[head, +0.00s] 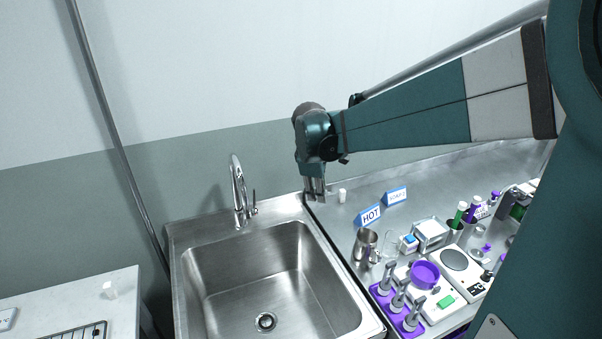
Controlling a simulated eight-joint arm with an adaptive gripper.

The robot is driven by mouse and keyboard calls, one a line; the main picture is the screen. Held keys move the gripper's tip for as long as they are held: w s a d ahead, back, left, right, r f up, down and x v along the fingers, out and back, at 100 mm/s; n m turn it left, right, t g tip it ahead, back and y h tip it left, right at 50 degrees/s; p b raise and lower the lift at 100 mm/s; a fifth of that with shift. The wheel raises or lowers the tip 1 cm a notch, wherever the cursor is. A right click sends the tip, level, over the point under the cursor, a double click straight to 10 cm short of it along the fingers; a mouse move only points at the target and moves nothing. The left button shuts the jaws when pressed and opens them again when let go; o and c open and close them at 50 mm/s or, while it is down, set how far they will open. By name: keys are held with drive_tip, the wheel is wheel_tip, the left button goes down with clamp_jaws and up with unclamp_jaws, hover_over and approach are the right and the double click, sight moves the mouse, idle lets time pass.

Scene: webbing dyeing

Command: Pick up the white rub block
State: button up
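A small white block (110,289) stands on the white table at the far left and looks like the rub block. Another small white piece (342,195), rounder in outline, stands on the steel counter just right of my gripper. My gripper (315,194) points down above the back right corner of the sink, far to the right of the block on the white table. Its fingers look close together, and the gap between them is too small to judge. I see nothing held in it.
The steel sink (202,285) with a tall faucet (238,190) lies between the white table (122,318) and the counter.

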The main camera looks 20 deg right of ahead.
drive_tip(key=w+d+f+n+g+p, duration=0.2)
drive_tip(key=w+d+f+n+p, duration=0.15)
drive_tip(key=w+d, duration=0.45)
drive_tip(key=n+g+h+p, duration=0.1)
drive_tip(key=n+h+p, duration=0.1)
drive_tip(key=n+p, duration=0.15)
approach(341, 190)
wheel_tip(341, 190, down, 2)
drive_tip(key=shift+d+f+g+p, duration=0.3)
drive_tip(key=shift+d+f+p, duration=0.3)
drive_tip(key=shift+d+f, duration=0.2)
drive_tip(key=shift+x, duration=1.25)
drive_tip(key=shift+f, duration=0.15)
drive_tip(key=shift+x, duration=2.5)
drive_tip(key=shift+w, duration=0.1)
